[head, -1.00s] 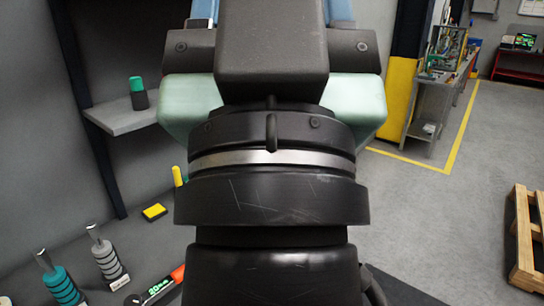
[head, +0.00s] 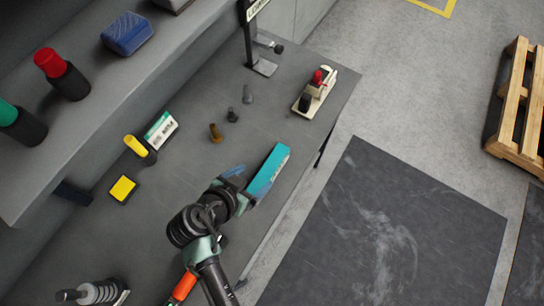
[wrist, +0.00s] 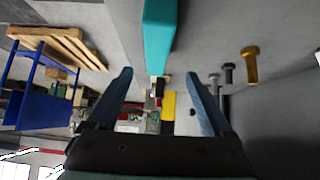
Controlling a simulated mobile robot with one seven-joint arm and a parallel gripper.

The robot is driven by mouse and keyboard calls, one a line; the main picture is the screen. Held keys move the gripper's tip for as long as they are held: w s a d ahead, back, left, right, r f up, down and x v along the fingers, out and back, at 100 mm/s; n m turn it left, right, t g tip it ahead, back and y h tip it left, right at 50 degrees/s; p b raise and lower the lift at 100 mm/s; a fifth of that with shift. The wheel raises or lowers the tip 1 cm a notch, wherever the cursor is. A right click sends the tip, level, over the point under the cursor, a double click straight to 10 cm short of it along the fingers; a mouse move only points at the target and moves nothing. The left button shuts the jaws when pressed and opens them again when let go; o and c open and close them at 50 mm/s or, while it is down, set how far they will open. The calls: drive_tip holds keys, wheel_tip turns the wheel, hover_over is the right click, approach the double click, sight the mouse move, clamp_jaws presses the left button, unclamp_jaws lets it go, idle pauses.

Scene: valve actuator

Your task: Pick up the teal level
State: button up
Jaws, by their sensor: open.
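In the wrist view the teal level (wrist: 160,35) hangs in from the top, centred ahead of the fingers. My gripper (head: 243,184) is at the level's lower-left end in the head view. Its two blue fingers (wrist: 158,78) are spread, and I see nothing held between them. Whether a finger touches the level I cannot tell. My arm hides part of the bench below the gripper.
Several bolts, including a brass one (head: 215,132), stand behind the level. A cream-coloured tool with a red part (head: 315,92) sits at the bench's far right. A yellow block (head: 123,189) and an orange-handled tool (head: 183,287) are to the left. A shelf (head: 130,75) overhangs the back.

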sight(272, 166)
drive_tip(key=b+x, duration=0.3)
drive_tip(key=x, duration=0.2)
drive_tip(key=b+x, duration=0.4)
drive_tip(key=x, duration=0.2)
drive_tip(key=shift+s+d+f, duration=0.1)
drive_tip(key=shift+d+f, duration=0.2)
drive_tip(key=shift+d, duration=0.05)
drive_tip(key=shift+r, duration=0.1)
clamp_jaws()
